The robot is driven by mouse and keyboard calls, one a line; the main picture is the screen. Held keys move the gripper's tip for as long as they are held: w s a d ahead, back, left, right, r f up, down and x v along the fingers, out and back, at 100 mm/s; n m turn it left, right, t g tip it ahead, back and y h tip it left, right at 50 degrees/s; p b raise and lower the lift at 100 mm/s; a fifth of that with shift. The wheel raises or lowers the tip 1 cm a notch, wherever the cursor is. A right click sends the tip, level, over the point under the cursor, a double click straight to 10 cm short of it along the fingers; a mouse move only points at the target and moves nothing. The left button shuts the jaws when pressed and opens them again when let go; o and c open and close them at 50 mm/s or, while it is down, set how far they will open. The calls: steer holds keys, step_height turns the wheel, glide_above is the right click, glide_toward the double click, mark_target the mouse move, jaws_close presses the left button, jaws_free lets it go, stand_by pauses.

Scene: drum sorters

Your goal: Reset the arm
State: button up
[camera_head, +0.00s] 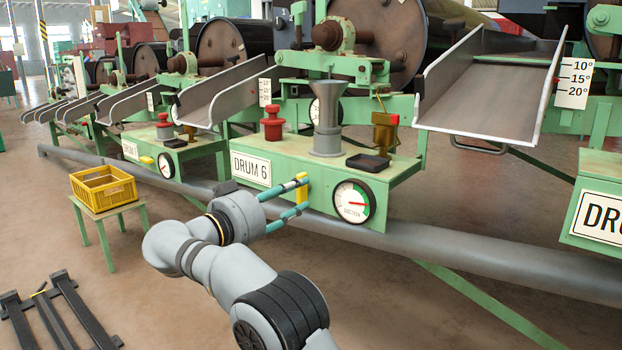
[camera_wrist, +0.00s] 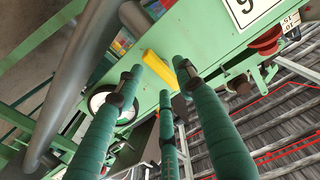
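My arm reaches from the bottom middle of the head view towards the front of the green DRUM 6 stand (camera_head: 327,187). My gripper (camera_head: 301,195) has teal fingers that are spread apart. A yellow handle (camera_head: 302,188) on the stand's front lies at the fingertips. In the wrist view my gripper (camera_wrist: 160,76) shows three separated fingers, with the yellow handle (camera_wrist: 157,69) seen between and just beyond the tips. Nothing is visibly gripped. I cannot tell whether any finger touches the handle.
A round gauge (camera_head: 353,201) is right of the gripper. A funnel (camera_head: 328,120), a red knob (camera_head: 272,123) and a black tray (camera_head: 368,162) are on the stand. A long grey pipe (camera_head: 450,252) runs below. A yellow crate (camera_head: 103,188) is on a green stool (camera_head: 110,211). Open floor lies in front.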

steer(key=shift+x, duration=0.9)
